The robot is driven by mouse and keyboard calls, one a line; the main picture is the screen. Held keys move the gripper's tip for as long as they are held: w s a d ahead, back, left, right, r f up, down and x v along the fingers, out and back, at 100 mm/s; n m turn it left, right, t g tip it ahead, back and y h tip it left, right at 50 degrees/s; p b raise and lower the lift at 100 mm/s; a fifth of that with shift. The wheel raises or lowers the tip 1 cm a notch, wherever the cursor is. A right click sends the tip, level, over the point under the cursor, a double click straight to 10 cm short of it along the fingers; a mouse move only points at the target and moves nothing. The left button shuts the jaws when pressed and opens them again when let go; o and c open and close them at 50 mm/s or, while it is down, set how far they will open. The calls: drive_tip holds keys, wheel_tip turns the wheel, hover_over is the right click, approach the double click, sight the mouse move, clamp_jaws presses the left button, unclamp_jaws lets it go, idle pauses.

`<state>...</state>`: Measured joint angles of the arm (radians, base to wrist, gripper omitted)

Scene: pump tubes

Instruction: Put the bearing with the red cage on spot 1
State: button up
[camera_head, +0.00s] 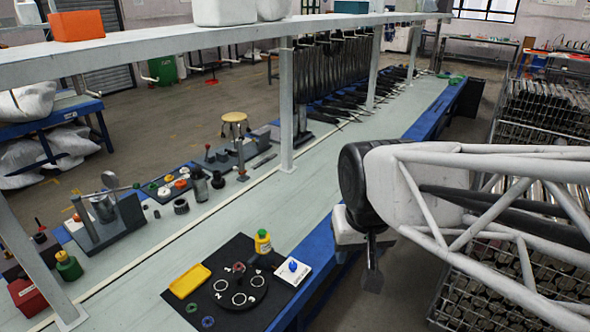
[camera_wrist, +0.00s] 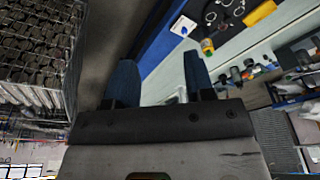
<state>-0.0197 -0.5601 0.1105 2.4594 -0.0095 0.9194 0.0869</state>
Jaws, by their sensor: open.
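A black round plate (camera_head: 228,303) with white rings and the numbers 1 to 4 lies on a black mat (camera_head: 272,297). The 1 is at the plate's upper left. A small reddish item (camera_head: 239,267) stands at its far side; I cannot tell whether it is the red-caged bearing. A green ring (camera_head: 191,308) and a blue ring (camera_head: 208,322) lie on the mat's near left. My gripper (camera_head: 372,272) hangs right of the bench, away from the mat. In the wrist view my gripper (camera_wrist: 161,78) has its fingers apart with nothing between them.
A yellow tray (camera_head: 190,281), a yellow bottle (camera_head: 263,241) and a white card with a blue item (camera_head: 293,267) surround the plate. A shelf post (camera_head: 287,110) rises from the bench. Metal racks (camera_head: 490,280) stand right. The bench strip beyond the mat is clear.

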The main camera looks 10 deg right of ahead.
drive_tip(key=shift+n, duration=0.3)
drive_tip(key=s, duration=0.2)
drive_tip(key=s+d, duration=0.1)
drive_tip(key=s, duration=0.1)
drive_tip(key=shift+s+f, duration=0.15)
drive_tip(key=shift+s, duration=0.1)
